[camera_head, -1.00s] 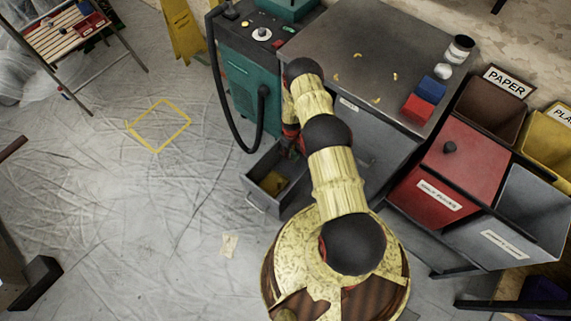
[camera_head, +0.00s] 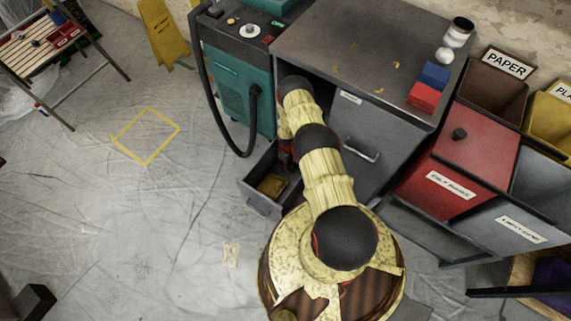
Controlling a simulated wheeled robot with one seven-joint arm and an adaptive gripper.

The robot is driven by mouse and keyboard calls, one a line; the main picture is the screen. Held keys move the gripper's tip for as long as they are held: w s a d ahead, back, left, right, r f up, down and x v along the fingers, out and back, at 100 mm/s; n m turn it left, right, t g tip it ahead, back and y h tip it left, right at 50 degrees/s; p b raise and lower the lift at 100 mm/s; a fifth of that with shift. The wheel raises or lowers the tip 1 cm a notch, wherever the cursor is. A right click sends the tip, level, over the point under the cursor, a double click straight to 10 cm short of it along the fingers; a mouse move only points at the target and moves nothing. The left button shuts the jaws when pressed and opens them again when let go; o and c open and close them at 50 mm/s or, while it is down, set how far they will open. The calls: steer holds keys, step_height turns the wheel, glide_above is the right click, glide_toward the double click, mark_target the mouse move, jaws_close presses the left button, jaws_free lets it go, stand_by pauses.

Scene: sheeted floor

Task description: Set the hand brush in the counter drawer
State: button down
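The counter drawer (camera_head: 262,206) stands pulled open, low at the front left of the grey counter (camera_head: 345,45). A flat yellowish thing (camera_head: 272,186) lies inside it; I cannot tell what it is. My arm reaches from the bottom of the view up to the counter's front left corner and bends down there. My gripper (camera_head: 286,158) shows only as a dark and red part beside the drawer's back end. Its fingers are hidden, so I cannot see whether it holds anything. I cannot make out a hand brush.
A red block (camera_head: 423,97), a blue block (camera_head: 435,75) and a jar (camera_head: 459,31) stand on the countertop. A teal machine (camera_head: 238,85) with a black hose adjoins the counter's left side. Labelled bins (camera_head: 464,165) stand at right. The floor at left is mostly clear.

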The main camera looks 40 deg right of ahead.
steer(key=shift+f, duration=0.1)
steer(key=c, duration=1.3)
jaws_free()
step_height(320, 180, up, 12)
steer(key=p, duration=0.4)
steer(key=shift+r+p, duration=0.2)
steer(key=shift+p, duration=0.1)
